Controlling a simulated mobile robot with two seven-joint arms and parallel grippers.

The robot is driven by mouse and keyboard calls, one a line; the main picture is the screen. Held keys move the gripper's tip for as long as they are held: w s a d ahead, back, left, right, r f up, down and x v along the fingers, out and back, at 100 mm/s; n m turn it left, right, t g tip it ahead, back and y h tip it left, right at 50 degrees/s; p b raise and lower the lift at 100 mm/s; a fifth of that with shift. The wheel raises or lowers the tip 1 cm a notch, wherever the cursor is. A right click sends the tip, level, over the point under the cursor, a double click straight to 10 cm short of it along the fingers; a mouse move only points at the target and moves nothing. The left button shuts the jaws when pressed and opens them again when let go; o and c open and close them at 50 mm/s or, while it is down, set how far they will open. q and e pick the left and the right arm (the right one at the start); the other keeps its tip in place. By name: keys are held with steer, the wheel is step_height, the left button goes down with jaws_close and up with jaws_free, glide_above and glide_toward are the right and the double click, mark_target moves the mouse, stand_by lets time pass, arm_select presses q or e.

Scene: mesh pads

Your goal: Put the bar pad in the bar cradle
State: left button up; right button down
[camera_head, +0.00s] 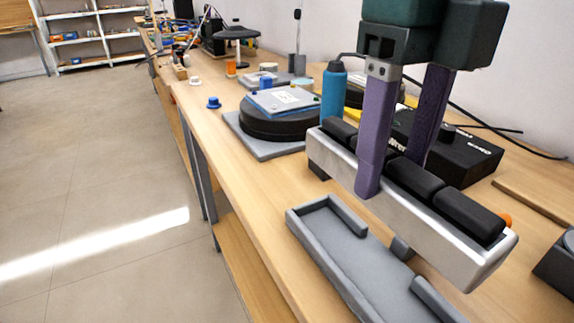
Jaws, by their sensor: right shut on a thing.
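The bar pad (405,215) is a long silver bar with several black cushions along its top. My right gripper (395,180), with purple fingers, is shut on it near its middle. The bar pad is tilted in the picture, its near end lower right, and appears held above the table. The bar cradle (350,252) is a grey tray with raised rims, lying on the table below and left of the bar pad. Its near end is cut off by the frame, and part of its right side is hidden by the bar pad. My left gripper is not in view.
A grey square base (262,147) with a round black stand lies farther back. A blue bottle (333,95) stands behind the bar pad, and a black box (465,150) is to its right. A small blue knob (213,102) is near the table's left edge.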

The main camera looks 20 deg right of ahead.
step_height(320, 180, down, 11)
steer(key=shift+r+b, duration=0.15)
steer(key=shift+b, duration=0.9)
steer(key=shift+c, duration=1)
jaws_free()
step_height(320, 180, up, 12)
steer(key=p, duration=0.3)
steer(key=shift+r, duration=0.1)
